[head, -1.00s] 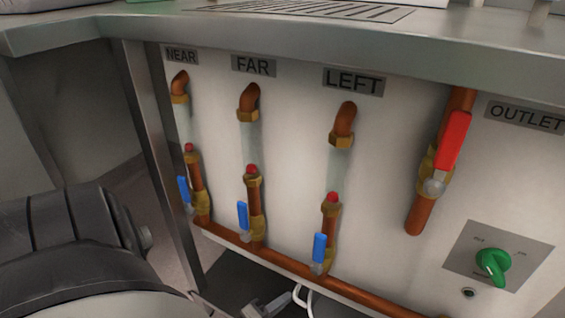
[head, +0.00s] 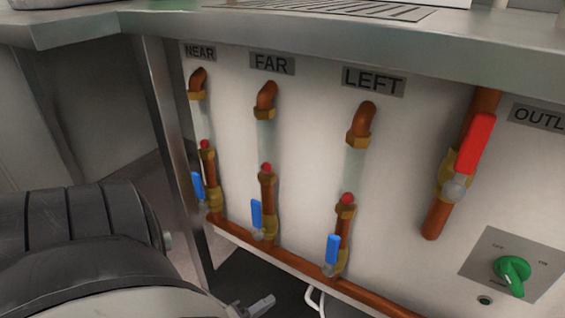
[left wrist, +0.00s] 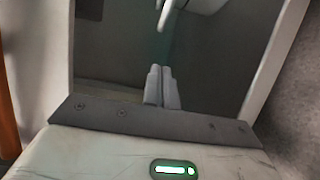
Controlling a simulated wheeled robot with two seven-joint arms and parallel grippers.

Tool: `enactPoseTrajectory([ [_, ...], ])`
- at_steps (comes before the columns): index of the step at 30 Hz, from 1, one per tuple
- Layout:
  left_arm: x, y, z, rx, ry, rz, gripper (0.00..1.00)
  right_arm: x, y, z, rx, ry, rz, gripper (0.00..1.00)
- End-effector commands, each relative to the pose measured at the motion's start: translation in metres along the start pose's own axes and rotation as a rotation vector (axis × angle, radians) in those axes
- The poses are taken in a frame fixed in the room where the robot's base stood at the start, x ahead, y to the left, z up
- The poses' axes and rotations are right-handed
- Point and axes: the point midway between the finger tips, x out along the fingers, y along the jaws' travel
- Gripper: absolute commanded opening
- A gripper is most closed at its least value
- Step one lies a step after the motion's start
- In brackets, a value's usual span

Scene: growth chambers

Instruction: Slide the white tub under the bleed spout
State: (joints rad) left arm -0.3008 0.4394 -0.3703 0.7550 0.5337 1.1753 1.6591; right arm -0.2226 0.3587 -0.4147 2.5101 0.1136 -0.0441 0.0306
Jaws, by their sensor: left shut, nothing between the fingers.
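My left gripper (head: 254,307) shows at the bottom edge of the head view, below the copper manifold pipe. In the left wrist view my left gripper (left wrist: 162,72) has its two grey fingers together, with nothing between them. A white curved piece (head: 315,299) shows just right of the gripper in the head view, cut off by the bottom edge. I cannot tell whether it belongs to the white tub. The tub is not clearly visible, and I cannot make out which part is the bleed spout. My right gripper is not in view.
The white panel carries copper branches labelled NEAR, FAR and LEFT with blue levers (head: 257,215), above a manifold pipe (head: 290,262). An outlet pipe (head: 436,222) has a red lever (head: 474,145). A green knob (head: 513,270) is at right. A metal leg (head: 172,150) stands left.

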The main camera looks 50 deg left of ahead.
Motion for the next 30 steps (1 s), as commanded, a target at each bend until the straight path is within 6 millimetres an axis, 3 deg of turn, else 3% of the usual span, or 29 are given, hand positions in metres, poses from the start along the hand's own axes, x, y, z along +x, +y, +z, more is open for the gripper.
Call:
enactPoseTrajectory([
  [6,-0.038,0.000,0.000,-0.002,0.001,-0.002,0.00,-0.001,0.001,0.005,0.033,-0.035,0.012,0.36],
  [10,-0.045,0.000,-0.002,0.000,-0.005,0.002,0.00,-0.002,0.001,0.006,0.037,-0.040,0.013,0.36],
  [15,-0.013,0.003,-0.035,0.007,-0.107,0.009,0.00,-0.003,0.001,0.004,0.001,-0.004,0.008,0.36],
  [18,-0.002,0.005,-0.045,0.002,-0.141,0.003,0.00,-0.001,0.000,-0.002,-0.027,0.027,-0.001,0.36],
  [23,0.012,0.006,-0.043,-0.002,-0.143,0.004,0.00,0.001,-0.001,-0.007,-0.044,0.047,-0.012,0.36],
  [30,0.061,0.006,-0.035,-0.002,-0.143,0.006,0.00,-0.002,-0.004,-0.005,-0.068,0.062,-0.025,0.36],
])
